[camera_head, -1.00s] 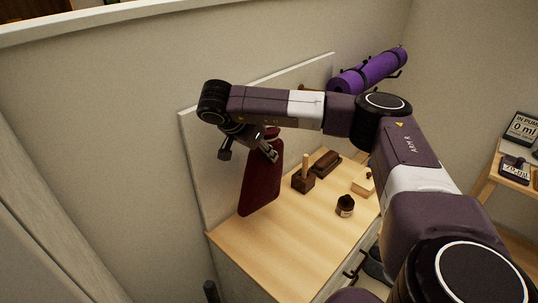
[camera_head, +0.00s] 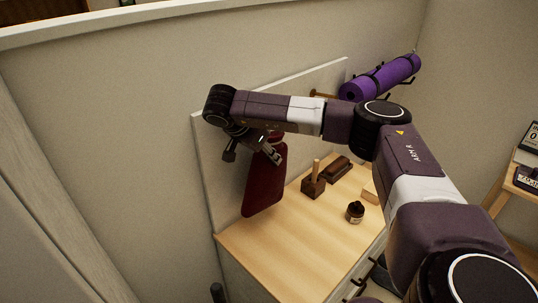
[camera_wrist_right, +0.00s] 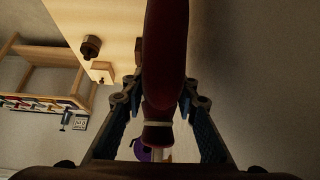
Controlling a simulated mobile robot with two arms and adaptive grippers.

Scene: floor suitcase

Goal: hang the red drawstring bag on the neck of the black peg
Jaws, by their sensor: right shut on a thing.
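The red drawstring bag (camera_head: 266,185) hangs from my right gripper (camera_head: 272,152), in front of the pale back board and above the wooden top. In the right wrist view the bag (camera_wrist_right: 165,60) runs between the two fingers of my right gripper (camera_wrist_right: 160,110), with a pale band round its narrow neck. The gripper is shut on the bag near this neck. My left gripper is not in view.
The pale back board (camera_head: 207,160) stands behind the wooden top (camera_head: 290,245). A wooden block with an upright handle (camera_head: 313,187), a dark brush (camera_head: 337,168) and a small dark jar (camera_head: 355,212) stand to the right. A purple rolled mat (camera_head: 385,75) hangs on the wall.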

